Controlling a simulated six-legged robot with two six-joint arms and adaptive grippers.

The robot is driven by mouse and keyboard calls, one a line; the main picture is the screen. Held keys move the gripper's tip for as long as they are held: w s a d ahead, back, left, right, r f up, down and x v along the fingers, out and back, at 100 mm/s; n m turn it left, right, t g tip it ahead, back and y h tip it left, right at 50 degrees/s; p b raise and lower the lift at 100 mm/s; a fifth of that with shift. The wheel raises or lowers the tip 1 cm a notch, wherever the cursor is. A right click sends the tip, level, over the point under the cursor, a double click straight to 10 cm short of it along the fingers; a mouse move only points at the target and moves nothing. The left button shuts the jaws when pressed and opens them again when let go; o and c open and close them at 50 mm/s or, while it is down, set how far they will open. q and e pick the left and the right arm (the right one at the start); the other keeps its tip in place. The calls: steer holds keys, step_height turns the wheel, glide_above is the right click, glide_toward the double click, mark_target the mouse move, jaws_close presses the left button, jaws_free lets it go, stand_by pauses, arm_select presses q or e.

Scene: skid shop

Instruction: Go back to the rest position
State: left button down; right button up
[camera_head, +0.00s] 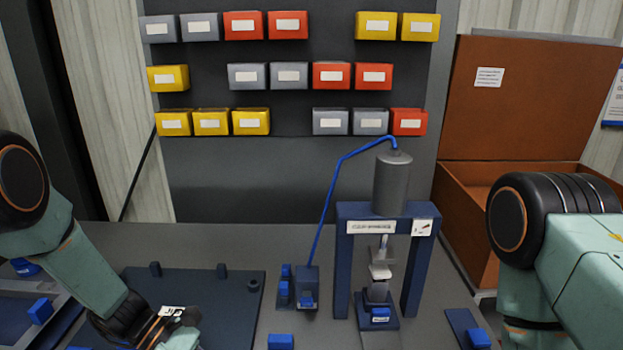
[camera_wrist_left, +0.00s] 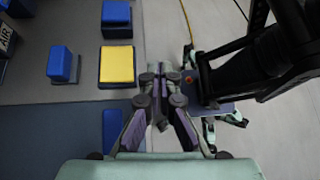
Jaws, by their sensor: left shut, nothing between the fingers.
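My left gripper (camera_wrist_left: 161,75) shows in the left wrist view with its fingers shut together and nothing between them. It hangs by the bench edge, just right of a yellow-topped block (camera_wrist_left: 117,65). In the head view my left arm comes in from the left and bends down to the bottom edge, over a dark blue plate (camera_head: 232,305); its fingertips are not seen there. My right arm stands at the right edge of the head view, and its gripper is out of the frame.
A blue press frame (camera_head: 353,265) with a grey cylinder (camera_head: 392,182) stands on the grey bench (camera_head: 300,240). Small blue blocks (camera_head: 281,341) sit near the front. Coloured bins (camera_head: 246,25) hang on the back panel. A brown open box (camera_head: 466,215) stands at the right.

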arm_select(q)
steer(key=s+a+f+m+y+b, duration=0.2)
steer(key=s+f+m+y+b, duration=0.1)
steer(key=s+f+m, duration=0.3)
steer(key=s+a+f+m+t+y+b, duration=0.1)
steer(key=s+a+f+m+y+b, duration=0.2)
steer(key=s+f, duration=0.6)
steer(key=s+a+f+m+t+y+b, duration=0.1)
steer(key=s+a+f+m+y+b, duration=0.2)
steer(key=s+f+m, duration=0.4)
steer(key=s+m+y+b, duration=0.1)
steer(key=b, duration=0.1)
steer(key=shift+s+f+m+y+b, duration=0.25)
steer(key=shift+f+m+y+b, duration=0.05)
steer(key=shift+f+b, duration=0.1)
